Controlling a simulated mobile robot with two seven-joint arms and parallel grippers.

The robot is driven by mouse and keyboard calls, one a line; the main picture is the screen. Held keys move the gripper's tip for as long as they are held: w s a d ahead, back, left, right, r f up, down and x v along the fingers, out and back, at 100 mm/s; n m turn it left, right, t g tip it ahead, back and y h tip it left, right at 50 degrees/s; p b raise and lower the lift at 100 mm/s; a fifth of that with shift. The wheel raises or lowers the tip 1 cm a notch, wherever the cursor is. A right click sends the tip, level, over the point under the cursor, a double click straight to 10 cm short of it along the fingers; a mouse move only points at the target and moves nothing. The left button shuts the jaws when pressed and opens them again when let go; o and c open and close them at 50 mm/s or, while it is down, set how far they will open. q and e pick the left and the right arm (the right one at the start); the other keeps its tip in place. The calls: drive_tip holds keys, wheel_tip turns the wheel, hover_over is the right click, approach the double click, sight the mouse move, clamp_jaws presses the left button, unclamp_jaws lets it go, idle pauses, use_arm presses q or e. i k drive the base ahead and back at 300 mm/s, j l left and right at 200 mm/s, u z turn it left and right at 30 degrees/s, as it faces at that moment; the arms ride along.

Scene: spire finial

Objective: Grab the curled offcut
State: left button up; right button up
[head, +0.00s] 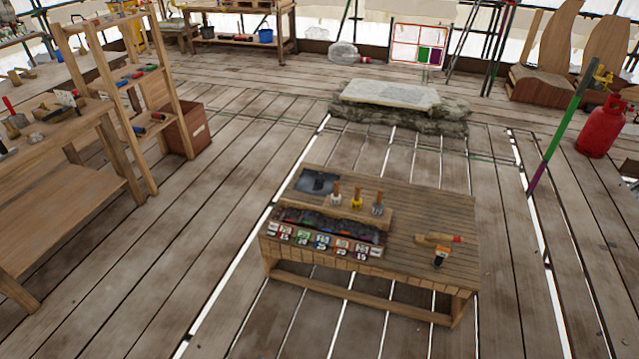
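A low wooden table (420,222) stands in the middle of the floor. A flat dark grey sheet (317,182) lies at its back left corner, with a darker patch on it. I cannot make out for sure which thing is the curled offcut; at this size no clear curl shows. Neither of my grippers is in view.
The table bears a dark tray (330,226) with numbered labels in front, several wooden-handled tools (357,198), a wooden tool with a red tip (440,238) and a small orange-and-black item (441,255). Shelves (130,80) stand left, a red gas bottle (601,128) right. Floor around the table is clear.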

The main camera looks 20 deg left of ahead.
sight(320, 182)
drive_tip(key=i+j+u, duration=0.65)
drive_tip(key=u, duration=0.15)
drive_tip(key=i+j+u, duration=0.25)
drive_tip(key=i+u, duration=0.15)
drive_tip(key=i+j+u, duration=0.2)
drive_tip(key=i+u, duration=0.2)
drive_tip(key=i+j+u, duration=0.1)
drive_tip(key=i+u, duration=0.7)
drive_tip(key=i+z, duration=0.3)
drive_tip(key=i+j+z, duration=0.25)
drive_tip(key=i, duration=0.25)
drive_tip(key=i+j+z, duration=0.1)
drive_tip(key=i+z, duration=0.4)
drive_tip(key=z, duration=0.2)
drive_tip(key=i+l+z, duration=0.1)
drive_tip(key=z, duration=0.3)
drive_tip(key=i+j+z, duration=0.1)
drive_tip(key=i+z, duration=0.15)
drive_tip(key=z, duration=0.15)
drive_tip(key=i+j+z, duration=0.1)
drive_tip(key=z, duration=0.35)
drive_tip(key=i+z, duration=0.25)
drive_tip(key=i, duration=0.2)
drive_tip(key=i+j+z, duration=0.3)
drive_tip(key=i, duration=0.2)
